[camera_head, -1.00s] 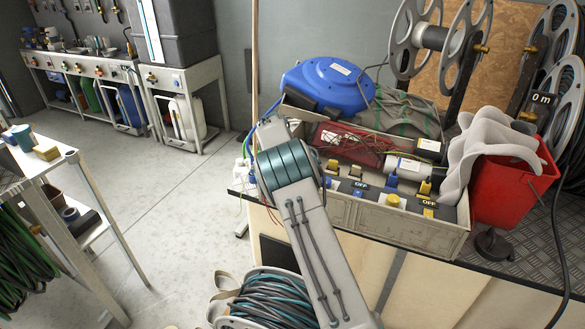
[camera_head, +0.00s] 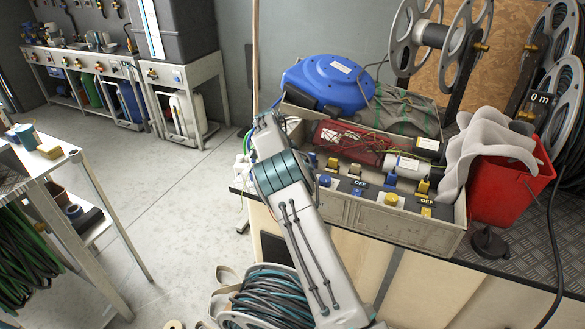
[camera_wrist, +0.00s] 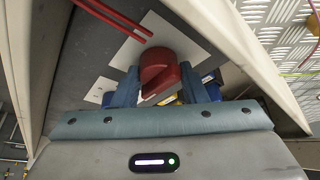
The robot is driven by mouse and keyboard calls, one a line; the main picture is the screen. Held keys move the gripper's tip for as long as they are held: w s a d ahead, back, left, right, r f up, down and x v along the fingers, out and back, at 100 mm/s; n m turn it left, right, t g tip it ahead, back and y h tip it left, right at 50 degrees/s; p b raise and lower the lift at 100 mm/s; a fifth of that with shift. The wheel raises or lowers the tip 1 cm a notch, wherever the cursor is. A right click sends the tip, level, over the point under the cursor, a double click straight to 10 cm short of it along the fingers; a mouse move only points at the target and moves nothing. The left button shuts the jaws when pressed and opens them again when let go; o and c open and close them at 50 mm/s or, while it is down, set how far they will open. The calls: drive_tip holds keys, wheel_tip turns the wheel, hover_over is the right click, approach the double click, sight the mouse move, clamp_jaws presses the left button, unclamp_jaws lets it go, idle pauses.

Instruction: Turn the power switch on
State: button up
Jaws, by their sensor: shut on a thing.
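A red rotary knob (camera_wrist: 160,66), which looks like the power switch, sits on a white plate (camera_wrist: 178,40) on a grey panel in the wrist view. My gripper (camera_wrist: 161,84) has one blue finger on each side of the knob and is shut on it. The head view shows my arm reaching to the left end of a grey control box (camera_head: 400,224); my gripper and the red knob are hidden there behind the arm. The knob's on or off marking cannot be read.
The box front carries blue and yellow controls with OFF labels (camera_head: 361,183). Red cables (camera_wrist: 112,18) run close to the knob. A blue hose reel (camera_head: 328,84) stands behind the box, and a red bucket (camera_head: 507,190) with grey cloth stands at its right.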

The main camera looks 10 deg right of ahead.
drive_tip(key=shift+a, duration=0.1)
drive_tip(key=o, duration=0.9)
drive_tip(key=shift+a, duration=0.1)
drive_tip(key=shift+o, duration=0.2)
drive_tip(key=v, duration=1.3)
drive_tip(key=shift+r+p, duration=0.45)
